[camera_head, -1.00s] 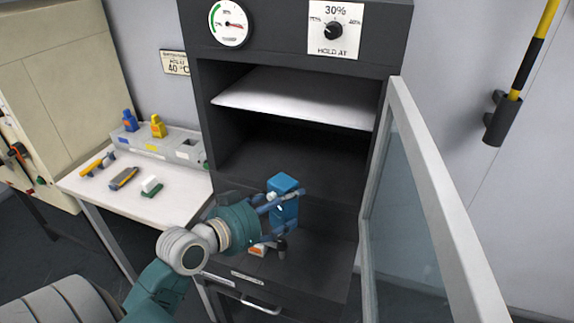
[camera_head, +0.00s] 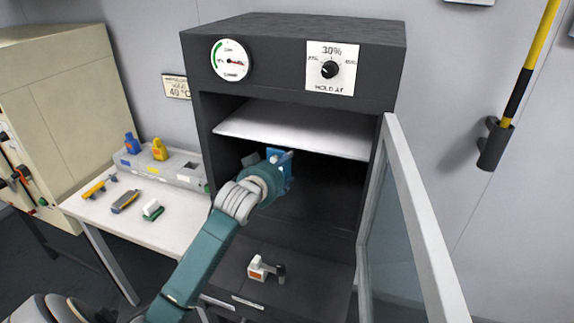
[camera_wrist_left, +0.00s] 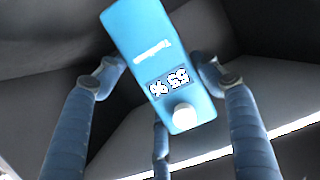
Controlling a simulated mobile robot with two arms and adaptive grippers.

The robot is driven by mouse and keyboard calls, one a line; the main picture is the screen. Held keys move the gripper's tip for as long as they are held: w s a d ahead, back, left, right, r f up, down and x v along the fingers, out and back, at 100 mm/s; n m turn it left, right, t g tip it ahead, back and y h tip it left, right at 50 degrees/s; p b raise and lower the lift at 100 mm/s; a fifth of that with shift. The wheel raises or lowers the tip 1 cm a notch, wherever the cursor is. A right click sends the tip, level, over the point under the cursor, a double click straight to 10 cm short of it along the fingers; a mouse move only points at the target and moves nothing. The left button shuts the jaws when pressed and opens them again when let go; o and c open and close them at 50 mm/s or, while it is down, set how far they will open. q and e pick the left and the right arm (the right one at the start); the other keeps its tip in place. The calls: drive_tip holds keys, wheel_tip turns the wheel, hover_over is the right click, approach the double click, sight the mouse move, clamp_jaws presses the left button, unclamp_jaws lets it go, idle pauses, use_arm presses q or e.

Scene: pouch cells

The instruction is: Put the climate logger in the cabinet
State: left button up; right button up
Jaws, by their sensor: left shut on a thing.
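The climate logger is a blue box with a "55 %" display and a pale round knob. In the left wrist view the logger (camera_wrist_left: 160,60) sits between the fingers of my left gripper (camera_wrist_left: 165,100), which is shut on it. In the head view my left gripper (camera_head: 278,182) reaches into the dark cabinet (camera_head: 295,30), and part of the logger (camera_head: 280,156) shows beyond it, below the white shelf (camera_head: 300,130). The cabinet's glass door (camera_head: 400,220) stands open to the right. My right gripper is not in view.
A small white and orange item (camera_head: 257,268) and a dark knobbed piece (camera_head: 280,272) are at the cabinet's lower front. A white table (camera_head: 180,215) at left holds a grey rack (camera_head: 185,172), blue and yellow bottles and small tools. A yellow-black pole (camera_head: 520,90) hangs at right.

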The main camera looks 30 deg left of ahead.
sight(287, 168)
use_arm(q)
drive_tip(key=w+f+p, duration=0.1)
drive_tip(key=w, duration=0.1)
drive_tip(key=w+a+f, duration=0.1)
drive_tip(key=w+f, duration=0.1)
drive_tip(key=shift+f+p, duration=0.25)
drive_tip(key=shift+p, duration=0.1)
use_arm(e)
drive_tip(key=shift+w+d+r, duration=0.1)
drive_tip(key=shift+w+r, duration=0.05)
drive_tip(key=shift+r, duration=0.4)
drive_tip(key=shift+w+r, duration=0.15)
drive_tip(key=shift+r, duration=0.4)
use_arm(q)
drive_tip(key=o, duration=1.3)
drive_tip(key=shift+c, duration=0.2)
drive_tip(key=shift+s, duration=0.1)
drive_tip(key=b+v, duration=0.2)
drive_tip(key=v, duration=0.9)
drive_tip(key=shift+s, duration=0.4)
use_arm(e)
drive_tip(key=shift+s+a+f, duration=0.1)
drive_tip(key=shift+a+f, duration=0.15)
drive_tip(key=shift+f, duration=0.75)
use_arm(q)
drive_tip(key=shift+d+r, duration=0.1)
drive_tip(key=shift+d, duration=0.05)
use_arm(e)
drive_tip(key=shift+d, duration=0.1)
